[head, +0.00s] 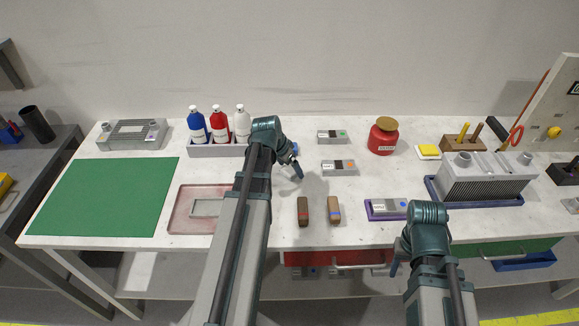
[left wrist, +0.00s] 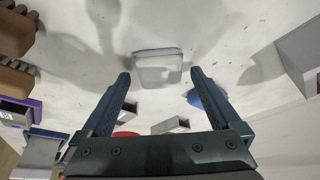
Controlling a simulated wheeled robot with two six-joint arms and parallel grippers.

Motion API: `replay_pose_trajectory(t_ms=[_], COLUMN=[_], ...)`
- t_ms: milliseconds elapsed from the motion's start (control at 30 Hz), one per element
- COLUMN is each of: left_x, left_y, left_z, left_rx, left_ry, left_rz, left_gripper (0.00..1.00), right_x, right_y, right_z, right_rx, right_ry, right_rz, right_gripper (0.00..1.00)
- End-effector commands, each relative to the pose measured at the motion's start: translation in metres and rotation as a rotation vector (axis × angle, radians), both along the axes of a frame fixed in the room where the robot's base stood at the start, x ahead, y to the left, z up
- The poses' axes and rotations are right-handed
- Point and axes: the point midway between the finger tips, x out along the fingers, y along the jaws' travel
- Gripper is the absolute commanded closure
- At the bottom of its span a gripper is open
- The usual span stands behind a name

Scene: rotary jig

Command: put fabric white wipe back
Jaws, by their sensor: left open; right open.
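A pale, flat slab with rounded corners, which looks like the folded white wipe (left wrist: 158,68), lies on the table in the left wrist view. It shows just beyond and between the fingertips, not gripped. In the head view I cannot make it out; my left arm hides part of that area. My left gripper (head: 293,166) is open over the middle of the table, fingers pointing down; it also shows in the left wrist view (left wrist: 160,78). My right gripper (head: 394,264) is open at the table's front edge, mostly hidden by its wrist.
A bottle rack (head: 216,150) stands behind my left arm. A pinkish tray (head: 180,224) holds a pale rectangle. Two brown brushes (head: 303,212) (head: 333,211) and grey labelled boxes (head: 339,168) (head: 332,137) lie right of my left gripper. A red pot (head: 382,140) stands behind.

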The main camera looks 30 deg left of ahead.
Motion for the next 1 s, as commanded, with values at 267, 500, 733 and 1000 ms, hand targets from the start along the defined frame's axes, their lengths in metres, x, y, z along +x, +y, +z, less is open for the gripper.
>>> replay_pose_trajectory(t_ms=[267, 500, 733, 1000], left_x=[-0.009, -0.024, -0.038, -0.045], left_y=[0.002, 0.005, 0.008, 0.011], left_z=[0.028, 0.065, 0.099, 0.113], left_rx=[0.0, 0.0, 0.0, 0.0], left_ry=[0.0, 0.0, 0.0, 0.0], left_rz=[0.0, 0.001, 0.001, 0.001], left_gripper=[0.03, 0.03, 0.03, 0.03], right_x=[0.0, 0.0, 0.0, 0.0], right_y=[0.0, 0.0, 0.0, 0.0], right_z=[0.028, 0.065, 0.099, 0.113], right_rx=[0.0, 0.0, 0.0, 0.0], right_ry=[0.0, 0.0, 0.0, 0.0], right_rz=[0.0, 0.0, 0.0, 0.001], right_gripper=[0.5, 0.5, 0.5, 0.5])
